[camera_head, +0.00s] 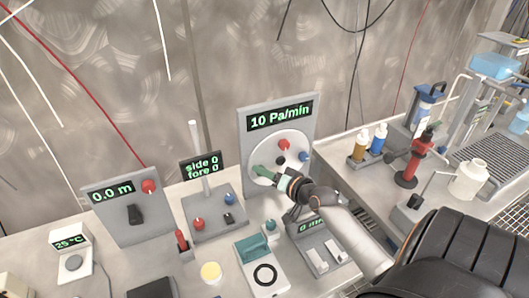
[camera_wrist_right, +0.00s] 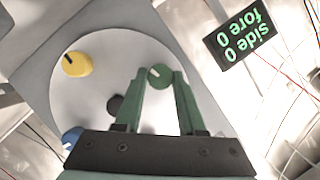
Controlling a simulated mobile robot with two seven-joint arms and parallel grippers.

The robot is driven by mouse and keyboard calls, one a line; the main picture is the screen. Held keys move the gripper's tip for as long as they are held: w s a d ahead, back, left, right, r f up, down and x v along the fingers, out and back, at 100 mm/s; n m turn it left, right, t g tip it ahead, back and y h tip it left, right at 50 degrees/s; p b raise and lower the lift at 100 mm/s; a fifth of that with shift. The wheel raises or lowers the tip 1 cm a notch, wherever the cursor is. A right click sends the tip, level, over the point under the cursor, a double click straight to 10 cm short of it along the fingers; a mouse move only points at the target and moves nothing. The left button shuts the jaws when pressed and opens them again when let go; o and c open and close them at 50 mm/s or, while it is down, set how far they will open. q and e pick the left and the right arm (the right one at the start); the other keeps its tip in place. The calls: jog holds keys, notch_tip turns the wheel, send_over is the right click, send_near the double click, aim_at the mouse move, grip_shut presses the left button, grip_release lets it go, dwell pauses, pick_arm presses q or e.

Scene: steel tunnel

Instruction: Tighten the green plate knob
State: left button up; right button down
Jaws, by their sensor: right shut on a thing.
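The green knob (camera_wrist_right: 160,76) sits near the edge of a round white plate (camera_wrist_right: 98,110) and has a white mark on its face. My right gripper (camera_head: 258,170) reaches the lower left of that plate (camera_head: 300,134) in the head view. In the wrist view its two green fingers (camera_wrist_right: 158,82) are shut on the green knob, one on each side. My left gripper is not in view.
The plate also carries a red knob (camera_head: 284,144), a blue knob (camera_head: 304,157), a black knob (camera_wrist_right: 115,104) and a yellow knob (camera_wrist_right: 77,64). Its panel display (camera_head: 279,116) reads 10 Pa/min. A post with a side/fore display (camera_head: 200,164) stands to the left.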

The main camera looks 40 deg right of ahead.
jog(key=shift+d+f+m+t+y+b, duration=0.1)
jog(key=shift+m+t+y+b, duration=0.35)
jog(key=shift+m+b, duration=0.65)
jog(key=c, duration=0.5)
grip_release()
jog(key=shift+b+v, duration=1.3)
jog(key=shift+v, duration=5)
